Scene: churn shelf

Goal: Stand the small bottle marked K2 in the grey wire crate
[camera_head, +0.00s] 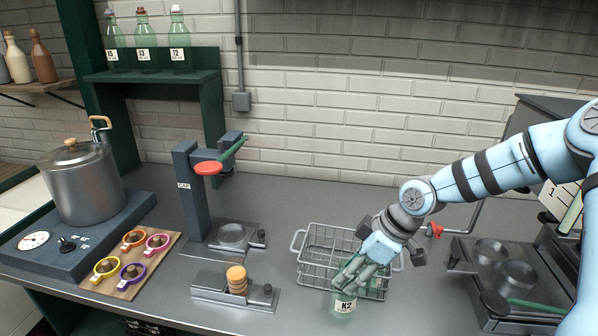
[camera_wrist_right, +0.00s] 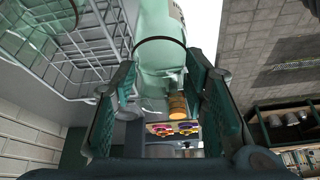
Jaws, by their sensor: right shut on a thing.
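The small pale green bottle marked K2 (camera_head: 343,304) is in my right gripper (camera_head: 352,278), its label facing the front. It is roughly upright, outside the grey wire crate (camera_head: 312,272), at the crate's front right. I cannot tell whether its base touches the counter. In the right wrist view the bottle (camera_wrist_right: 160,58) lies between the two fingers of my right gripper (camera_wrist_right: 160,95), with the crate's wires (camera_wrist_right: 88,52) at the left. Greenish glass also shows at the upper left there, but I cannot tell what it is. My left gripper is not in view.
A capper stand (camera_head: 190,205) and a tray with stacked corks (camera_head: 237,280) are left of the crate. A dark rack with metal cups (camera_head: 515,275) is at the right. Bottles (camera_head: 180,45) stand on the green shelf. The counter behind the crate is clear.

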